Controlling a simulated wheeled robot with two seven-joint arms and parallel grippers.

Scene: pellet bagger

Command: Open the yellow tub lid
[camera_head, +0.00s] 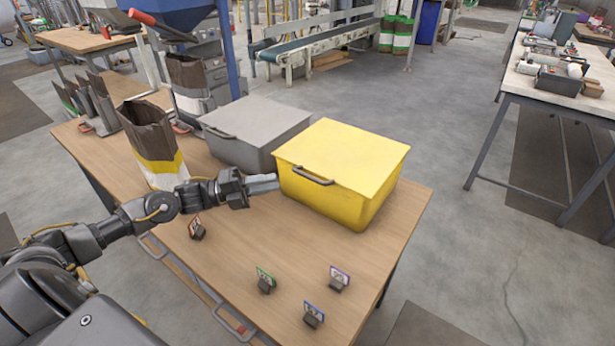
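The yellow tub (338,202) stands on the wooden table, near its right edge. Its flat yellow lid (343,157) lies closed on top. A dark handle (313,176) is on the tub's near side, at the lid's front edge. My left gripper (264,183) is just left of the tub, level with its side and left of the handle. Its pale fingers point right toward the tub and seem to hold nothing. They are seen edge-on, so I cannot tell how far apart they are. My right gripper is not in view.
A grey lidded tub (255,130) stands behind and left of the yellow one. An open paper sack (152,143) stands behind my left arm. Several small label holders (312,316) are at the table's front. The tabletop (245,240) between them and the tub is clear.

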